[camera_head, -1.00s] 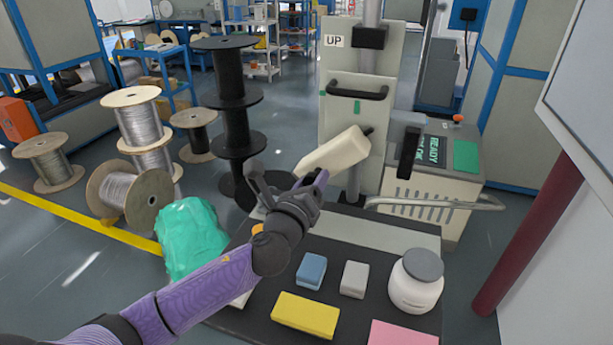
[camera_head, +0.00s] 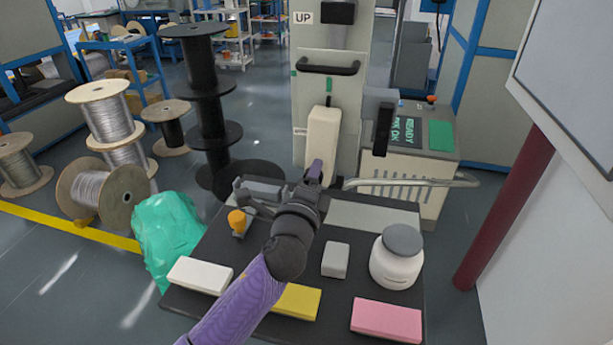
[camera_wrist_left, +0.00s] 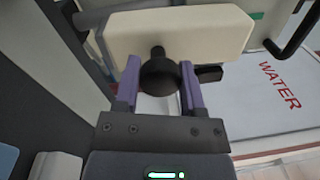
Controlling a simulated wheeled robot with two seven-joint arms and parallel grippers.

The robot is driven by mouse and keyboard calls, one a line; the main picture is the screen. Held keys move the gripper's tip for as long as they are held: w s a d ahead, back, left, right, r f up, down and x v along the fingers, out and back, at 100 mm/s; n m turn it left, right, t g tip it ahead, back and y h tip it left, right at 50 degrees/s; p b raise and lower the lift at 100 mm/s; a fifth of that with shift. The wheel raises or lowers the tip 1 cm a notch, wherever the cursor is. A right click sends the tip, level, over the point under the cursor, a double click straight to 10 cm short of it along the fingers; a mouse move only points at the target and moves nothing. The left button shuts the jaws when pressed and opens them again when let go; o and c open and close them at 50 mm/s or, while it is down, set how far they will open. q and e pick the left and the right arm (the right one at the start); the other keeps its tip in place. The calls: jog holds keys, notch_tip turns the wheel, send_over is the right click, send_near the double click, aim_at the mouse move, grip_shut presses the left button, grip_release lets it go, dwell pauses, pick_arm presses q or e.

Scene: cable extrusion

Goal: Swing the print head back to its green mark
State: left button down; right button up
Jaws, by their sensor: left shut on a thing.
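The print head (camera_head: 322,140) is a cream block on the grey upright panel (camera_head: 345,95), now standing nearly vertical below the black handle. A green mark (camera_head: 329,85) shows just above its top end, and another green mark (camera_head: 293,84) is at the panel's left edge. My left gripper (camera_head: 316,172) is at the print head's lower end. In the left wrist view its purple fingers (camera_wrist_left: 160,75) are shut around a black round knob (camera_wrist_left: 159,77) on the print head (camera_wrist_left: 185,32). Whether the print head lines up exactly with a mark I cannot tell. My right gripper is out of view.
A dark table holds a white jar (camera_head: 397,262), a grey block (camera_head: 335,260), and yellow (camera_head: 298,302), pink (camera_head: 386,320) and white (camera_head: 200,275) blocks. A metal bar (camera_head: 410,183) runs to the panel's right. Black spools (camera_head: 208,120) stand left.

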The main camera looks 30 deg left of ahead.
pick_arm(q)
jog(key=shift+d+n, duration=0.2)
jog(key=shift+n, duration=0.1)
dwell(0.4)
jog(key=shift+c, duration=1)
grip_release()
jog(key=v, duration=0.9)
jog(key=shift+s+d+p, duration=0.15)
jog(key=shift+s+p, duration=0.25)
